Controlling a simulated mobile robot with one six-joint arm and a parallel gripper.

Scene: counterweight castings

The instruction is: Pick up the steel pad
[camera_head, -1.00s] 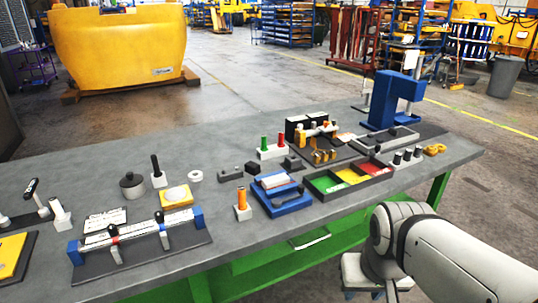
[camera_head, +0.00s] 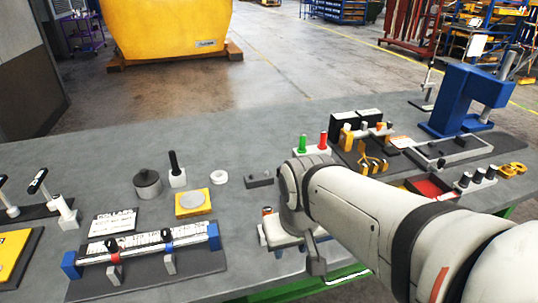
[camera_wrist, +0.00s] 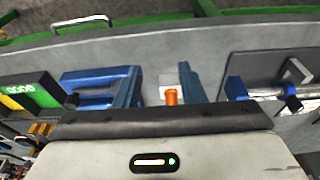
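A flat grey disc (camera_head: 194,201) lies on a yellow plate (camera_head: 186,212) on the bench in the head view. It is the likeliest steel pad, though I cannot be sure from looks alone. My gripper (camera_head: 297,258) hangs over the bench's front part, to the right of and nearer than the disc, apart from it. In the wrist view, my gripper (camera_wrist: 160,70) has its two fingers spread, with an orange-topped post (camera_wrist: 171,97) showing between them. Nothing appears held. The disc is not seen in the wrist view.
A clamp fixture (camera_head: 190,266) stands in front of the disc. A dark lidded pot (camera_head: 147,184), a black-handled block (camera_head: 177,178) and a white ring (camera_head: 220,177) stand close behind it. My arm hides part of the blue tray area. Bare bench (camera_head: 90,165) lies at the back left.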

